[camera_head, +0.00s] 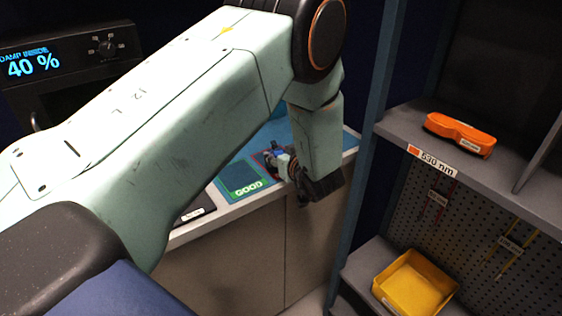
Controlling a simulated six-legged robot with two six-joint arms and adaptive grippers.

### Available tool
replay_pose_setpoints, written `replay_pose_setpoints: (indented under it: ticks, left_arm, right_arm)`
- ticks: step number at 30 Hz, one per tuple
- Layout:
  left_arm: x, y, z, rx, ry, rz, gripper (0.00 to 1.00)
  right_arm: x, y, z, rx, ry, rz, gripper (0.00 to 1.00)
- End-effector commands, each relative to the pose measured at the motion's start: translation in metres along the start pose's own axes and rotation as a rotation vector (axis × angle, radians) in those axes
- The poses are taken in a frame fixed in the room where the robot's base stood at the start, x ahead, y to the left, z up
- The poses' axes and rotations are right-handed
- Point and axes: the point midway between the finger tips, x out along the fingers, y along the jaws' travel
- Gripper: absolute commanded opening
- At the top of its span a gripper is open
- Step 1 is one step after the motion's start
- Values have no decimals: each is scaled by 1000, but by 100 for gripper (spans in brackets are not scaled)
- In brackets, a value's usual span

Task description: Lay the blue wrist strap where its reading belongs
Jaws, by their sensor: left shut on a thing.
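My left arm crosses the picture from the left, and its left gripper (285,168) is at the counter on the far side. It is shut on the blue wrist strap (277,152), of which only a small blue part shows beside the fingers. The strap is at a red-edged area next to the green panel (240,182) marked GOOD. The gripper hides most of the red-edged area, and its wording cannot be read. Whether the strap touches the surface cannot be told. My right gripper is not in view.
A dark device (70,58) at the left reads 40 %. A dark flat item (196,209) lies left of the green panel.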

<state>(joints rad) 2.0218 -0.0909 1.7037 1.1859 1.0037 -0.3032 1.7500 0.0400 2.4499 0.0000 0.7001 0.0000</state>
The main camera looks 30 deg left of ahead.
Motion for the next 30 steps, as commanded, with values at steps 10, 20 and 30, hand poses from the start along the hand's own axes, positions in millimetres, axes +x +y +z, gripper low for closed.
replay_pose_setpoints:
  ticks: [10,20,30]
  left_arm:
    - [5,1,16,2,1,2,49]
    - [5,1,16,2,0,2,69]
    - [5,1,15,2,0,2,69]
  right_arm:
    - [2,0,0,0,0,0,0]
    - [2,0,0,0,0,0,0]
    - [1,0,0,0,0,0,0]
